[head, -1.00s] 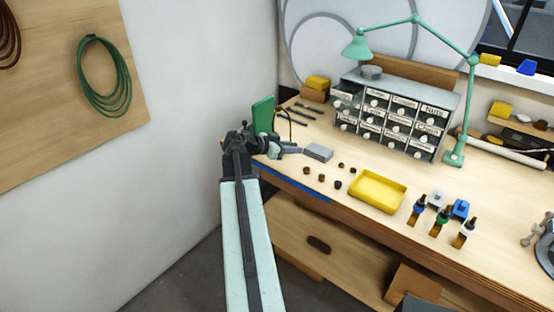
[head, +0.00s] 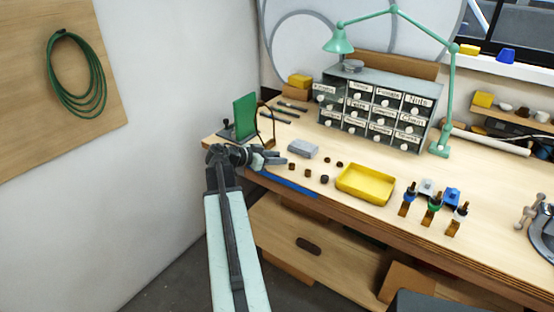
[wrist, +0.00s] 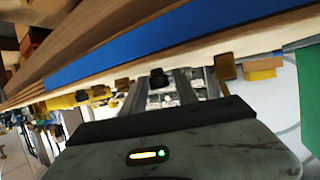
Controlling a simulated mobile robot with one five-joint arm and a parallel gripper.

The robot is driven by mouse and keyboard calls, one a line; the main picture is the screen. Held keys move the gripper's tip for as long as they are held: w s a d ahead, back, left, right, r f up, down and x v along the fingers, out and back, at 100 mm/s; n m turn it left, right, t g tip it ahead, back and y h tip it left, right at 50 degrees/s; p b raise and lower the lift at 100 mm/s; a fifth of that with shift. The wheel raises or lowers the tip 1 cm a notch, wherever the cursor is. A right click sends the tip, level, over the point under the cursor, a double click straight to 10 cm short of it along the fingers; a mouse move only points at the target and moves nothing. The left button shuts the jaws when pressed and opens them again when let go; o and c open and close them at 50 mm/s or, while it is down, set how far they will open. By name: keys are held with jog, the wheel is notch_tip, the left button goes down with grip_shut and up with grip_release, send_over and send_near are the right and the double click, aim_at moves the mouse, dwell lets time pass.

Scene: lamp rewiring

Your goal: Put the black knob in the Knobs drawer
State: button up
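The black knob (head: 324,179) lies on the workbench just left of the yellow tray's near corner, the darkest of several small knobs. A dark knob, probably the same one, shows near the fingers in the wrist view (wrist: 158,77). My gripper (head: 274,158) is left of the knobs near the bench's front edge, apart from them. Its fingers look parted with nothing between them; they show in the wrist view too (wrist: 160,92). The Knobs drawer (head: 325,91) is at the top left of the grey drawer cabinet (head: 385,80) and looks pulled out. Its inside is hidden.
Brown knobs (head: 307,172) lie nearby. A grey block (head: 303,148) and an upright green board (head: 245,117) are near my gripper. A yellow tray (head: 366,185) is right of the knobs. A green lamp (head: 340,42) overhangs the cabinet. Bench between knobs and cabinet is mostly clear.

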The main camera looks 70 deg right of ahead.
jog(key=shift+a+r, duration=0.1)
jog(key=p+v, duration=0.2)
jog(key=v, duration=0.5)
jog(key=shift+a+f, duration=0.25)
jog(key=shift+a, duration=0.2)
jog(key=shift+w, duration=0.15)
